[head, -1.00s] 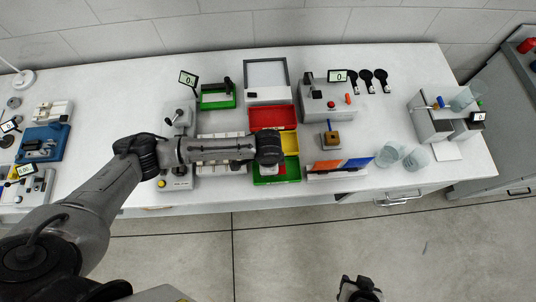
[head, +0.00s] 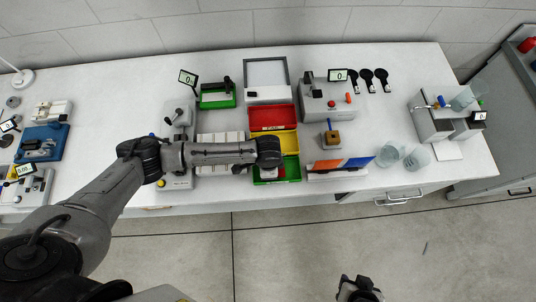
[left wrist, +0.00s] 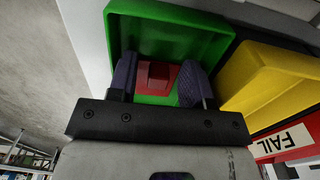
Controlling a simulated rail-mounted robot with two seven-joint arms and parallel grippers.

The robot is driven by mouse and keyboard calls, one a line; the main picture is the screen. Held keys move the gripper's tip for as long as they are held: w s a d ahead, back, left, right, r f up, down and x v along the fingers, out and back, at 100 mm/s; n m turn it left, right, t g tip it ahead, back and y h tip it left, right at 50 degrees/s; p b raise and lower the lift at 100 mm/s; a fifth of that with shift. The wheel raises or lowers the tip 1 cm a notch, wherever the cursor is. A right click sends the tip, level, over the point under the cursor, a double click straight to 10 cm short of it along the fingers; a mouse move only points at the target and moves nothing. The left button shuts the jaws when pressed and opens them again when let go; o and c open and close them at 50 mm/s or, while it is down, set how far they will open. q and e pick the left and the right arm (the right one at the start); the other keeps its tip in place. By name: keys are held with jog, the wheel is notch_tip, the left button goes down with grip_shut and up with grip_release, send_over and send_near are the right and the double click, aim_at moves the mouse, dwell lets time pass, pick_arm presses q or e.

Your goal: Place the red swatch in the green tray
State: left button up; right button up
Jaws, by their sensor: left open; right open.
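The red swatch (left wrist: 157,76), a flat red piece with a raised block on it, shows in the left wrist view within the green tray (left wrist: 205,37). The swatch appears to lie on the tray floor. My left gripper (left wrist: 160,85) is open, with one dark finger on each side of the swatch; contact cannot be told. In the head view, the left gripper is above the green tray (head: 291,179) at the front of the bench and hides much of it. My right gripper (head: 358,290) is open and empty at the bottom, away from the bench.
A yellow tray (head: 290,145) and a red tray (head: 272,117) stand behind the green one. The yellow tray is close beside it in the left wrist view (left wrist: 275,85). A rack with blue and orange panels (head: 325,165) stands to the right.

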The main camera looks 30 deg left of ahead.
pick_arm(q)
notch_tip(320, 180, up, 12)
jog(key=p, duration=0.1)
dwell(0.6)
jog(key=shift+r, duration=0.1)
jog(key=s+d+f+n+t+h, duration=0.1)
jog(key=s+d+n+t+h, duration=0.1)
jog(key=s+d+h, duration=0.35)
jog(key=s+a+f+n+t+y, duration=0.1)
jog(key=s+a+n+y, duration=0.4)
jog(key=s+a, duration=0.8)
jog(key=s+n, duration=0.2)
jog(key=shift+a+n+t, duration=0.15)
jog(key=shift+n+t, duration=0.15)
jog(key=shift+p, duration=0.3)
